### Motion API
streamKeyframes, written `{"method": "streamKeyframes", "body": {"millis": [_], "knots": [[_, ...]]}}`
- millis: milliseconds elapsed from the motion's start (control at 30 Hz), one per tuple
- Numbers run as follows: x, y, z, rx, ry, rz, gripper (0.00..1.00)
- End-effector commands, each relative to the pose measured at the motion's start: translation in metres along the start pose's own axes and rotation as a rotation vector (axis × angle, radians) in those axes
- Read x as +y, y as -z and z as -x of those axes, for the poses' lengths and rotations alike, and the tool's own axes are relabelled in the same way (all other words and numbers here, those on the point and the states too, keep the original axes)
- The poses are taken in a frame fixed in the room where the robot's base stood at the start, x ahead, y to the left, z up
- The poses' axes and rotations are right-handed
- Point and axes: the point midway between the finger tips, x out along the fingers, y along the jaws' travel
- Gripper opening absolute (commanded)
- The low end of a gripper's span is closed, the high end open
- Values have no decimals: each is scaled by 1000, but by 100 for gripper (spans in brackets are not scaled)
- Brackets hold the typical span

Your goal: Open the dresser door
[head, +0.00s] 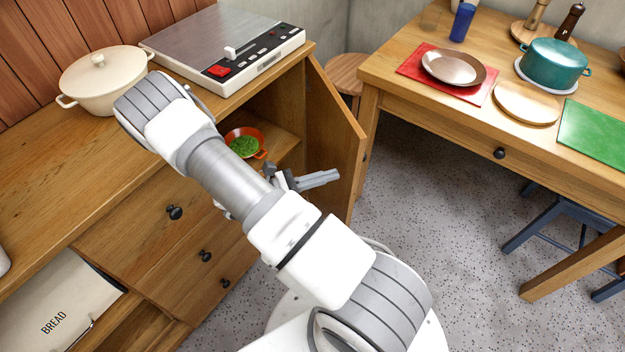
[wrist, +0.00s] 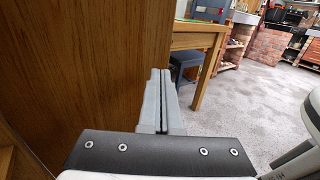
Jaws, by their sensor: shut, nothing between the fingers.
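The dresser (head: 150,235) is a wooden cabinet with drawers on the left of the head view. Its door (head: 334,135) stands swung out at the right end, and the compartment behind it is exposed. The door's wooden face also fills the left of the wrist view (wrist: 90,70). My gripper (head: 335,177) is in front of the opening, beside the inner side of the door, pointing right. In the wrist view my gripper (wrist: 160,75) has its fingers together and empty, close to the door's edge. I cannot tell whether it touches the door.
An orange pan (head: 261,153) with green contents sits inside the compartment. A cream pot (head: 100,77) and a scale-like appliance (head: 225,50) stand on top. A wooden table (head: 430,105) and a blue stool (head: 550,222) are to the right. Speckled floor (head: 420,205) between is clear.

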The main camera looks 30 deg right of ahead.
Motion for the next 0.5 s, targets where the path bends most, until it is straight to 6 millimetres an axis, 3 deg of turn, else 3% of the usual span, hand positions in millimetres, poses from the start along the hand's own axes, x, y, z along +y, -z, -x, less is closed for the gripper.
{"method": "streamKeyframes", "body": {"millis": [200,500], "knots": [[0,0,-28,0,2,-1,0],[0,0,-36,1,1,-1,0]]}}
